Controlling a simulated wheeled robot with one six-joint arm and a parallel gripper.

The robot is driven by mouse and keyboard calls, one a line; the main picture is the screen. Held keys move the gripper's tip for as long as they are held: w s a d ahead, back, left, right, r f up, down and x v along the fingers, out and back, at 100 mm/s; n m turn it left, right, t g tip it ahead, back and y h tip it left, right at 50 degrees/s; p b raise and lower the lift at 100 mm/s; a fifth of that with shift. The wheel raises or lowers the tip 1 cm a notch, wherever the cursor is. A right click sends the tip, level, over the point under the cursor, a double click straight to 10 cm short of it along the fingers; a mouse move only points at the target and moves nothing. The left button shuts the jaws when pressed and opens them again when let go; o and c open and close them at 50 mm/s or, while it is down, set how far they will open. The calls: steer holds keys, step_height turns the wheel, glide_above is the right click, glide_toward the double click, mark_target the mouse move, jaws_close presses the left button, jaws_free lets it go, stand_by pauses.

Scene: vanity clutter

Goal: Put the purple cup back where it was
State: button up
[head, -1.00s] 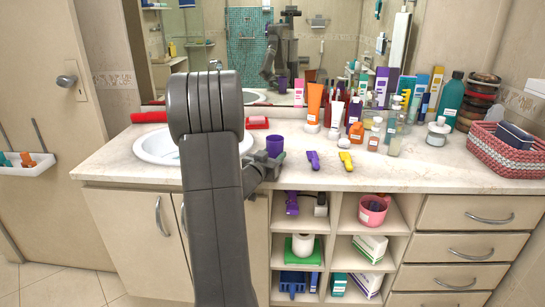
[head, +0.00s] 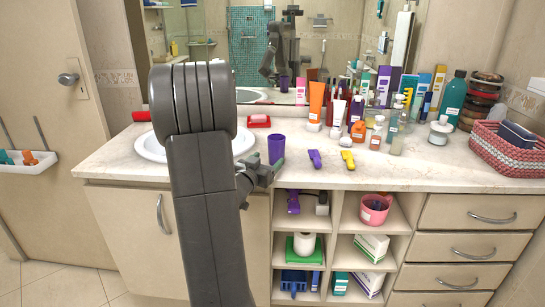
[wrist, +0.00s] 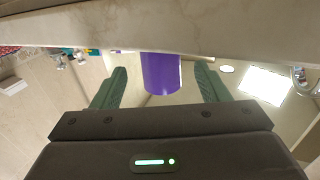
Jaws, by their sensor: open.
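The purple cup (head: 276,149) stands upright on the countertop, just right of the sink. My gripper (head: 264,174) is at the counter's front edge, on the near side of the cup and a little lower in the head picture. In the wrist view the picture is upside down. There the cup (wrist: 161,73) lies straight ahead, between the lines of the two green fingers. The fingers (wrist: 160,85) are open with a gap on each side of the cup, and nothing is held. My arm hides part of the sink in the head view.
The white sink (head: 150,148) is left of the cup. A purple item (head: 315,158) and a yellow item (head: 347,159) lie to its right on the countertop (head: 410,172). Several bottles and tubes crowd the back, before the mirror. A woven basket (head: 508,150) stands far right.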

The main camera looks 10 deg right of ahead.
steer(key=v, duration=0.6)
steer(key=shift+s, duration=0.15)
